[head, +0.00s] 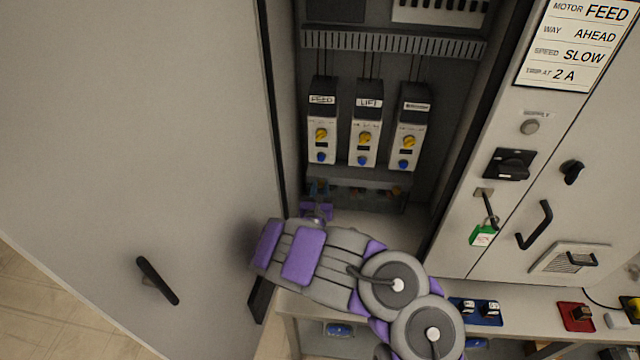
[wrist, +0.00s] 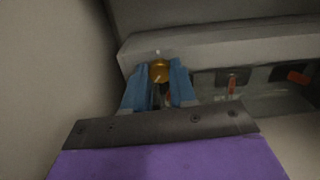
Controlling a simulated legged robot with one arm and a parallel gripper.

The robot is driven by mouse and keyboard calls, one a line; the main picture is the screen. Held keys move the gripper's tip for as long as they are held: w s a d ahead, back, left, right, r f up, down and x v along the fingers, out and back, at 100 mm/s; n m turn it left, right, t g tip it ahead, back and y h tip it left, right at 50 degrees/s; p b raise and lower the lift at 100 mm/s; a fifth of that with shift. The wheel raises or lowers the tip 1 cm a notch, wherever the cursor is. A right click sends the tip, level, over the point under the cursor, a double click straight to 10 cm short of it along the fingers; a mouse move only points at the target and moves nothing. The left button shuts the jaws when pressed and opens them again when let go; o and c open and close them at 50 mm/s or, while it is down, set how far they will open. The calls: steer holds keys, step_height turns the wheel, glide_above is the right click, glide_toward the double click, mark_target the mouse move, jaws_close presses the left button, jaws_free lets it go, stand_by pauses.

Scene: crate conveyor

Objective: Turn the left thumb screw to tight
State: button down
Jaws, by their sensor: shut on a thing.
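In the head view my gripper (head: 318,187) is at the lower left inside the open cabinet, below the left module. There the screw is mostly hidden by the fingers. Whether the screw is loose or tight cannot be told.
Three modules with yellow knobs (head: 321,134) (head: 365,138) (head: 408,141) stand above the ledge. The open cabinet door (head: 140,130) is close on the left. Trays with parts lie on the bench at lower right.

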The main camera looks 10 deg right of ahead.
steer(key=m+p, duration=0.2)
steer(key=m, duration=0.2)
steer(key=shift+f+m, duration=0.1)
steer(key=shift+m, duration=0.2)
steer(key=m+p, duration=0.2)
steer(key=m, duration=0.1)
steer(key=shift+m, duration=0.4)
steer(key=m+p, duration=0.1)
steer(key=m, duration=0.3)
steer(key=shift+s+p, duration=0.1)
steer(key=shift+p, duration=0.25)
steer(key=m+p, duration=0.1)
steer(key=m, duration=0.3)
steer(key=shift+f, duration=0.1)
steer(key=m+p, duration=0.2)
steer(key=m, duration=0.4)
steer(key=m+p, duration=0.2)
steer(key=m, duration=0.4)
steer(key=shift+s+f, duration=0.1)
steer(key=shift+f, duration=0.05)
steer(key=shift+m, duration=0.3)
